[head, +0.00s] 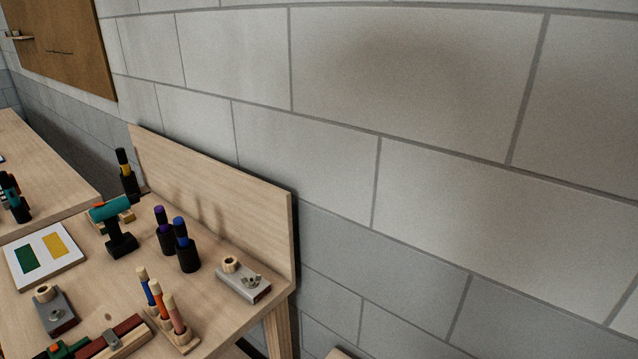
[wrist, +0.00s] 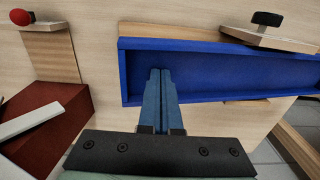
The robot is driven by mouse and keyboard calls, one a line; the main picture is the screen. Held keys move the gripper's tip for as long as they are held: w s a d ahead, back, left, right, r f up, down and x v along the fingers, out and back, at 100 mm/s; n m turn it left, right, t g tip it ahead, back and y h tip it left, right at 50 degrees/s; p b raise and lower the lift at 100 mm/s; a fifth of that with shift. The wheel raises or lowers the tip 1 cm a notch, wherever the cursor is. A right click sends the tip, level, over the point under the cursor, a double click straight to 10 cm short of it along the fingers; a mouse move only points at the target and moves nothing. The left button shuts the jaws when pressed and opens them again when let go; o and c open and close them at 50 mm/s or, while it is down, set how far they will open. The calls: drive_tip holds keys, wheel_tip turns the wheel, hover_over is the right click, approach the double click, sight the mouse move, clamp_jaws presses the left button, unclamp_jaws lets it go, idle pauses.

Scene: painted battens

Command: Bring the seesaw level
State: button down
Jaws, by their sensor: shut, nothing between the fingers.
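No seesaw can be made out for certain in either view. In the wrist view, a long blue trough-like piece (wrist: 225,50) with a raised rim runs across the upper right, its left end in sight and its right end cut off by the frame. Whether it belongs to the seesaw I cannot tell. My gripper (wrist: 160,72) is shut and empty, its two blue-grey fingers side by side, with the tips in front of the left part of the blue piece. Whether they touch it I cannot tell. My gripper is not in the head view.
In the wrist view a dark red block (wrist: 50,110), a pale batten (wrist: 30,122) and a red knob (wrist: 22,17) lie left; a black-knobbed wooden piece (wrist: 266,38) lies upper right. In the head view a workbench (head: 105,275) holds a teal drill (head: 108,212) and dark pots (head: 188,255).

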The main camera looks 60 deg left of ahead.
drive_tip(key=shift+f+b, duration=1.05)
drive_tip(key=shift+f, duration=0.6)
drive_tip(key=shift+r, duration=0.1)
idle(0.3)
wheel_tip(320, 180, up, 12)
drive_tip(key=p, duration=1.2)
idle(0.6)
idle(0.5)
